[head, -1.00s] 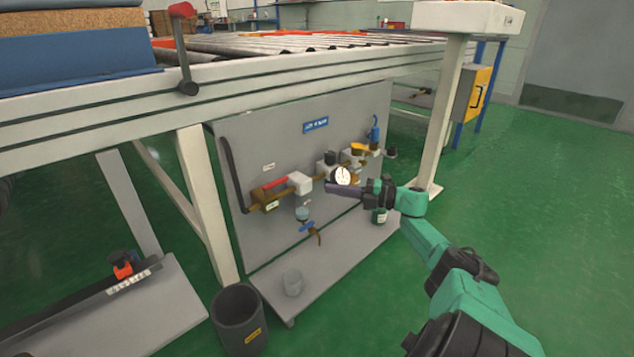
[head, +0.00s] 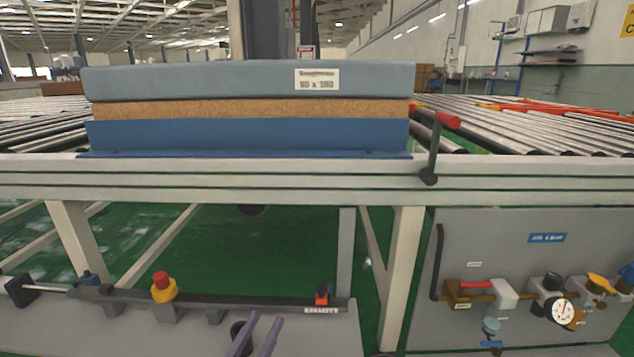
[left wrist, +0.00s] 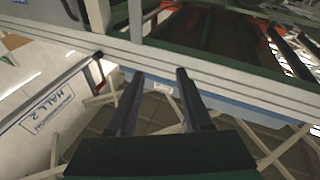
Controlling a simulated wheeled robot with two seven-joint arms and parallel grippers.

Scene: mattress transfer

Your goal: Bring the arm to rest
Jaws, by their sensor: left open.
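My left gripper (head: 265,319) shows at the bottom of the head view, only its two purple-grey fingers in sight. They are apart with nothing between them, and the arm behind them is below the picture. In the left wrist view the same gripper (left wrist: 160,74) points ahead with its dark fingers spread and empty, the pale frame rail (left wrist: 215,82) beyond them. My right gripper and arm are in neither view now.
A grey-blue mattress (head: 200,83) lies on a brown layer and blue base on the roller conveyor (head: 560,125). A red-handled lever (head: 447,120) stands beside it. Below are a red button (head: 161,280) on a yellow housing and a valve panel (head: 590,255) with a gauge (head: 563,311).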

